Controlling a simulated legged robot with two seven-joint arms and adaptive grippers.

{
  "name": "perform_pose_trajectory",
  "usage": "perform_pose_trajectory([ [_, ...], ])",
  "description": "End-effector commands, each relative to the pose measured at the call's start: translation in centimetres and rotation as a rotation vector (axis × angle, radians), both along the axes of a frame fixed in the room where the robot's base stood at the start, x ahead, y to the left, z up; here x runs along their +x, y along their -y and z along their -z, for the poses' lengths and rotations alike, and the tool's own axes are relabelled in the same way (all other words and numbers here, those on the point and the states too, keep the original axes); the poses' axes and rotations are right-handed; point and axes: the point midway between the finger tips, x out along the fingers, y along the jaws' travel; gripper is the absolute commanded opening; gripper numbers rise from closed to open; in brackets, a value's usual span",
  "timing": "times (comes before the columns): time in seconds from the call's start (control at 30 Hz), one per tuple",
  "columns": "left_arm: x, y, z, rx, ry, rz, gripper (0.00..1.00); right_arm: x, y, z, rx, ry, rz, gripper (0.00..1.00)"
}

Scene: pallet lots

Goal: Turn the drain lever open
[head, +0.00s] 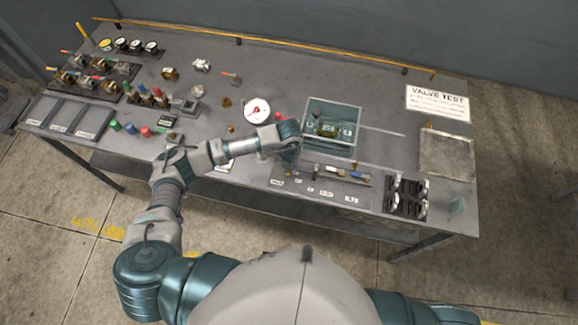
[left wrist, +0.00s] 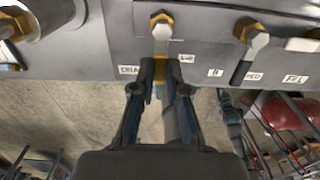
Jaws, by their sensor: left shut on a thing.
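In the left wrist view the drain lever (left wrist: 162,32) has a brass nut and a pale metal arm pointing down toward me. A label starting "DRA" is partly visible beside it. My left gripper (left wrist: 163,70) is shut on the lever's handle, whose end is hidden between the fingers. In the head view my left gripper (head: 288,166) is at the left end of the valve panel (head: 300,187), and the arm hides the drain lever there. My right gripper is out of view.
A second lever (left wrist: 248,50) sits to the right of the drain lever. Black clamps (head: 406,197) stand to the right. A grey tray (head: 447,153) lies beyond.

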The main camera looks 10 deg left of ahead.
Motion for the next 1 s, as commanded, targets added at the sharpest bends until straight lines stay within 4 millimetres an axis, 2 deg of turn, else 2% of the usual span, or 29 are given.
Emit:
perform_pose_trajectory([
  [0.17, 0.3, 0.0, -0.3, -0.003, 0.01, -0.004, 0.0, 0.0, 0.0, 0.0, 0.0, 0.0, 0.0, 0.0],
  [0.2, 0.3, 0.0, -0.3, -0.003, 0.01, -0.004, 0.21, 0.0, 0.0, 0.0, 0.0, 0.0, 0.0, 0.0],
  [0.27, 0.3, 0.0, -0.3, -0.003, 0.009, -0.003, 0.36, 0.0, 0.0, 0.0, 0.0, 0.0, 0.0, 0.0],
  [0.3, 0.3, 0.0, -0.2, -0.003, 0.008, -0.003, 0.39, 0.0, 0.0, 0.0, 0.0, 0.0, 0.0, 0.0],
  [0.57, 0.1, 0.0, -0.2, -0.001, 0.004, -0.001, 0.39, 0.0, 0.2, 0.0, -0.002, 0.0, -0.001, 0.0],
  [0.67, 0.1, 0.0, -0.8, -0.002, 0.004, 0.0, 0.39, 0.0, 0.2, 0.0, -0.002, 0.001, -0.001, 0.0],
  [0.77, 0.3, 0.0, -2.3, -0.002, 0.007, -0.001, 0.39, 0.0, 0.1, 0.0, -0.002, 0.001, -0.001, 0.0],
  [1.0, 0.3, 0.0, -7.7, -0.002, 0.007, -0.001, 0.39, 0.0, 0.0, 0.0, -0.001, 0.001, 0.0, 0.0],
])
